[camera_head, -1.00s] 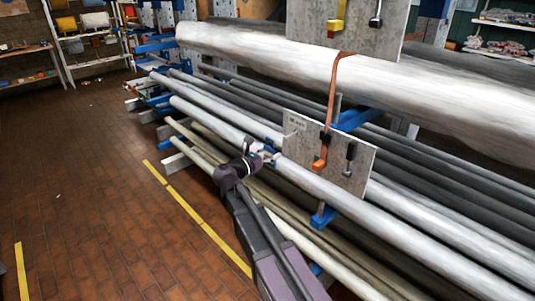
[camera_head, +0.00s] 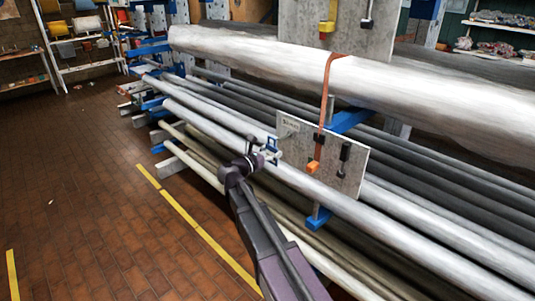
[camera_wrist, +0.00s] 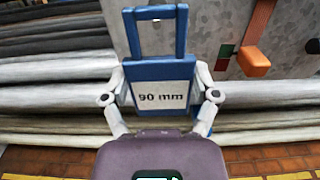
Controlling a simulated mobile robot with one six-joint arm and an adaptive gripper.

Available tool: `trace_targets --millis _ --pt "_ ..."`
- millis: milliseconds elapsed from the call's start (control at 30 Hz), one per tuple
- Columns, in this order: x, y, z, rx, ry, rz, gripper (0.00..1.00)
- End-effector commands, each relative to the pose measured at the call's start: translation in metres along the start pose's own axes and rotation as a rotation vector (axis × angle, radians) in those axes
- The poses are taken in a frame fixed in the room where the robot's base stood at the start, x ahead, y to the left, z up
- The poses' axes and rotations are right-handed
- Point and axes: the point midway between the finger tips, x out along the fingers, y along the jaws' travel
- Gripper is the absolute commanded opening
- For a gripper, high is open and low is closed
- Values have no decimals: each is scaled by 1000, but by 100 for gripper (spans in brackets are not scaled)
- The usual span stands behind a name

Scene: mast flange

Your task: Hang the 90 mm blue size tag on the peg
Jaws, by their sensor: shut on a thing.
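My gripper (camera_wrist: 160,98) is shut on the blue size tag (camera_wrist: 128,72), which has a white label reading "90 mm". The tag stands upright between the fingers, with its open rectangular loop at the top. In the head view my gripper (camera_head: 264,156) and the small blue tag (camera_head: 272,142) are at the left edge of the lower grey board (camera_head: 296,139). In the wrist view the loop is in front of this board (camera_wrist: 215,25); a small dark and light shape shows through the loop, and I cannot tell whether it is the peg or whether they touch.
An orange-ended holder (camera_head: 313,167) with a brown strap (camera_head: 326,100) and a black peg (camera_head: 344,151) are on the lower board, right of the tag. Long pipes (camera_head: 400,225) run behind and below. An upper board (camera_head: 345,30) carries yellow and black pieces. Tiled floor lies open at left.

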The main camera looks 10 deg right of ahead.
Motion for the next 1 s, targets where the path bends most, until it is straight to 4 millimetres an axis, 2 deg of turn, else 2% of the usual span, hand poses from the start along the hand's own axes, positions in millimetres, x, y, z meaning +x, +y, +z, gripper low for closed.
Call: trace_targets --millis 1000 --pt "43 0 -4 0 0 0 30"
